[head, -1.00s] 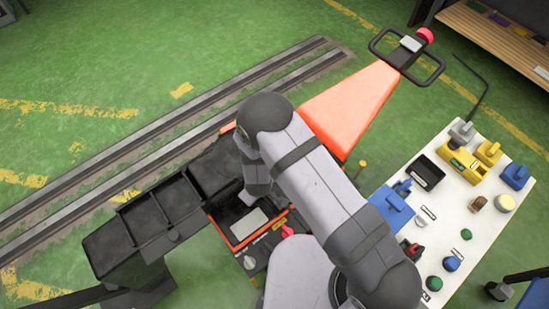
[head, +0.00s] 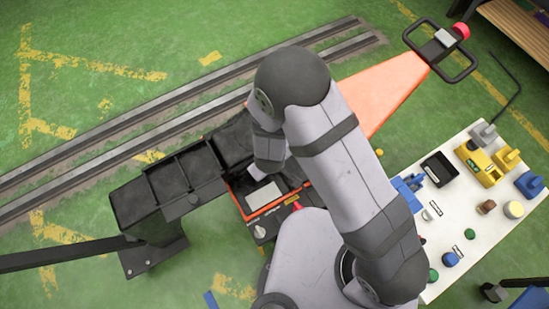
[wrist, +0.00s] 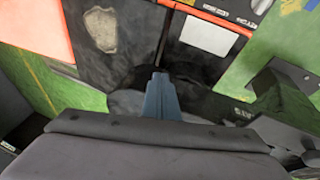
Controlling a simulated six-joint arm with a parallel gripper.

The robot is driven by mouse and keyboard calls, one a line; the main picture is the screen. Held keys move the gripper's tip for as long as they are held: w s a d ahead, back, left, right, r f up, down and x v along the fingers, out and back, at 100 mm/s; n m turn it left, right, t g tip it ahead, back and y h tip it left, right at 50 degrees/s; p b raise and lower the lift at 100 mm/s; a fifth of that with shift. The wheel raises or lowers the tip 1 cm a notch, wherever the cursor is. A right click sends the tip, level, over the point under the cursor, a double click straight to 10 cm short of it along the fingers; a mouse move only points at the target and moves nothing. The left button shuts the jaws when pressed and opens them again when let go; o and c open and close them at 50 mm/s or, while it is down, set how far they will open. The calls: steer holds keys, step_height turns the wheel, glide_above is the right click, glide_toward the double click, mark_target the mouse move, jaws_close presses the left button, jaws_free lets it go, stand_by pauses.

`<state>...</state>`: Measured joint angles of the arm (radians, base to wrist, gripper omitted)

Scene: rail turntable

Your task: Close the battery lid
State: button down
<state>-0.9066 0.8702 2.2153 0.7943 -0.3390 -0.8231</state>
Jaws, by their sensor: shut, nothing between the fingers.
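A dark panel with an orange edge and a pale label (head: 265,194) shows on the orange machine in the head view, just below my wrist. In the wrist view, a dark panel with a white label (wrist: 205,36) lies right of a seam, and another dark panel with a worn grey patch (wrist: 101,30) lies left of it. I cannot tell which panel is the battery lid or how far it is open. My gripper (wrist: 160,78) is shut and empty, its blue-grey fingertips near the seam's lower end; contact is unclear. My arm hides it in the head view.
The orange tiller body (head: 382,92) extends to the upper right. A black trough-like frame (head: 170,186) stands to the left. Rails (head: 130,122) cross the green floor behind. A white table (head: 475,215) with several blue, yellow and green parts stands at right.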

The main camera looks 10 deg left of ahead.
steer(key=w+d+r+m+t+b, duration=0.1)
steer(key=w+d+m+b, duration=0.2)
steer(key=w, duration=0.4)
steer(key=w+d+r+m+b, duration=0.1)
steer(key=w+d+b, duration=0.1)
steer(key=w+d, duration=0.45)
steer(key=s+a+m+g, duration=0.1)
steer(key=s+m+g, duration=0.5)
steer(key=s+m, duration=0.4)
steer(key=shift+s+f+m, duration=0.15)
steer(key=shift+f+m, duration=0.05)
steer(key=shift+m, duration=2.6)
steer(key=f, duration=0.4)
steer(key=a+f+b, duration=0.1)
steer(key=f, duration=0.4)
steer(key=s+f+b, duration=0.1)
steer(key=f, duration=0.4)
steer(key=shift+a, duration=0.15)
